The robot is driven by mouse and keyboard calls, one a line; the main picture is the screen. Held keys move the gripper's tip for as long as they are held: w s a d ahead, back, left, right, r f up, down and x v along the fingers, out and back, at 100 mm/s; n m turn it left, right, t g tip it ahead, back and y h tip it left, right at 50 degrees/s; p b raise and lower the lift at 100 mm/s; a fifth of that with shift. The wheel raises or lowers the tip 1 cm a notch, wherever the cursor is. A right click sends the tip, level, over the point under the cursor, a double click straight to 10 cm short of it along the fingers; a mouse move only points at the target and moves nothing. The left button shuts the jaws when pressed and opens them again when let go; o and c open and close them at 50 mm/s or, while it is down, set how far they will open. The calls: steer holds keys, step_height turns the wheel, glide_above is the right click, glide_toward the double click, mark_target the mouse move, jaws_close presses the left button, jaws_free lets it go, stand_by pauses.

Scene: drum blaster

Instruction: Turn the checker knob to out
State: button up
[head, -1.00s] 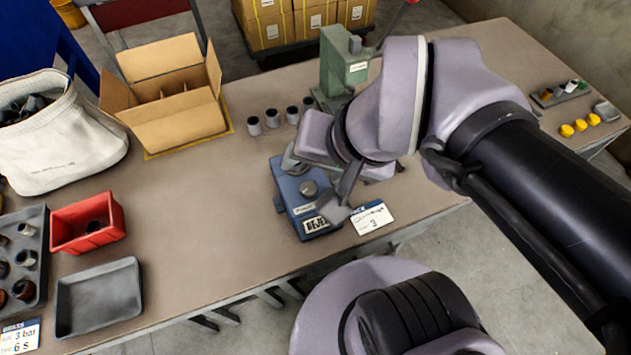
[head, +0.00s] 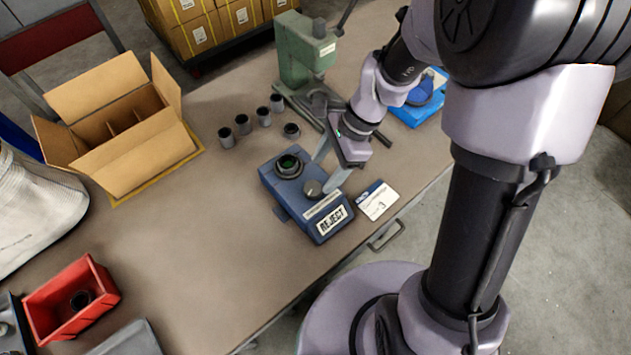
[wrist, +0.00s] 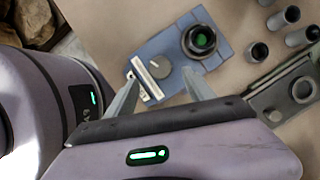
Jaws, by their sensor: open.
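The checker is a blue box (head: 277,206) on the table, with a white label reading REJECT on its front face. Its grey round knob (head: 313,188) sits on top between the label and a dark round socket (head: 288,165) with a green ring. In the wrist view the knob (wrist: 160,66) carries a light pointer line; which marking it points at is too small to read. My gripper (head: 330,167) is open, its two fingers apart beside the knob. In the wrist view the fingers (wrist: 158,88) straddle the knob's near side, with nothing between them that I can see held.
Several grey cylinders (head: 243,124) stand behind the checker. A green press (head: 300,50) stands further back, a blue fixture (head: 420,105) to the right. A white card (head: 377,201) lies right of the checker. An open carton (head: 110,122) and red bin (head: 72,300) are left.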

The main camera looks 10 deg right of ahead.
mark_target(313, 187)
steer(key=b+x, duration=0.2)
steer(key=x, duration=0.4)
steer(key=shift+f, duration=0.25)
steer(key=c, duration=1.3)
steer(key=shift+c, duration=0.2)
